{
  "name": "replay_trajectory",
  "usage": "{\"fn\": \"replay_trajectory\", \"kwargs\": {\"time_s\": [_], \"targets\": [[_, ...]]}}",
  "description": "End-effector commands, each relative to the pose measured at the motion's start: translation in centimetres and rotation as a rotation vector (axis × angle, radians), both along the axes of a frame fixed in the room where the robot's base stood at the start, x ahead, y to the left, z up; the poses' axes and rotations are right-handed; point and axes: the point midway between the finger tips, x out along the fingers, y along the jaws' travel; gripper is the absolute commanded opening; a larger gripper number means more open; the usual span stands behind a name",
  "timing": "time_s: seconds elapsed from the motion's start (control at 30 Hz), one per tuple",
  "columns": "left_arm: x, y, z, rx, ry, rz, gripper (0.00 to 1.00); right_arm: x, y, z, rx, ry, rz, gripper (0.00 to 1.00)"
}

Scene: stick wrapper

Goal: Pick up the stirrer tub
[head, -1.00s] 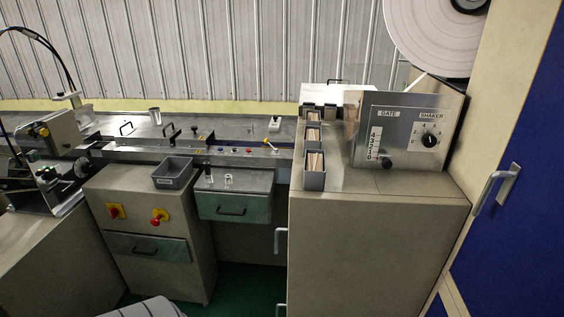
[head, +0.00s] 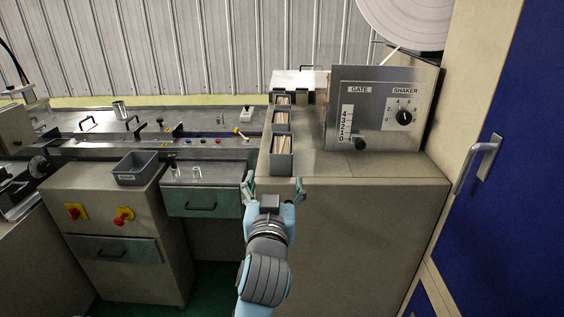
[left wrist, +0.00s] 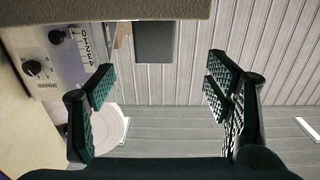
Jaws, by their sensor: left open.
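In the upside-down left wrist view, a plain grey tub face (left wrist: 155,43) shows beyond and between the open fingers (left wrist: 158,88). My right gripper is not in view.
A metal control box (head: 385,110) with knobs stands right of the tubs, also in the left wrist view (left wrist: 52,60). An empty grey bin (head: 137,169) sits on the lower cabinet at left. A blue door with a handle (head: 474,165) is at right.

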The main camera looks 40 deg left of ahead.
Motion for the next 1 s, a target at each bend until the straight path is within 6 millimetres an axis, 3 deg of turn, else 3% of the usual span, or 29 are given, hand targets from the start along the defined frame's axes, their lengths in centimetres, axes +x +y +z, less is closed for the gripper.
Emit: {"fn": "replay_trajectory", "kwargs": {"time_s": [0.3, 0.47, 0.7, 0.97, 1.0], "targets": [[5.8, 4.2, 0.5, 0.002, -0.007, 0.004, 0.72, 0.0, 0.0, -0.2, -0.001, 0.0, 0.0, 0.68], [7.2, 5.1, 0.4, 0.0, -0.006, 0.002, 0.72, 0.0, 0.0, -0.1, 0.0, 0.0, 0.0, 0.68], [11.1, 7.0, 0.8, 0.001, -0.004, 0.002, 0.72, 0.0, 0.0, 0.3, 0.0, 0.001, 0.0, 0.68], [11.7, 7.5, 0.7, 0.0, -0.005, 0.0, 0.72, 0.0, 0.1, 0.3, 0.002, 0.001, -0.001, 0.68], [11.7, 7.5, 0.7, 0.0, -0.005, 0.0, 0.67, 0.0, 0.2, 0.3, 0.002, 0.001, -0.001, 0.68]]}}
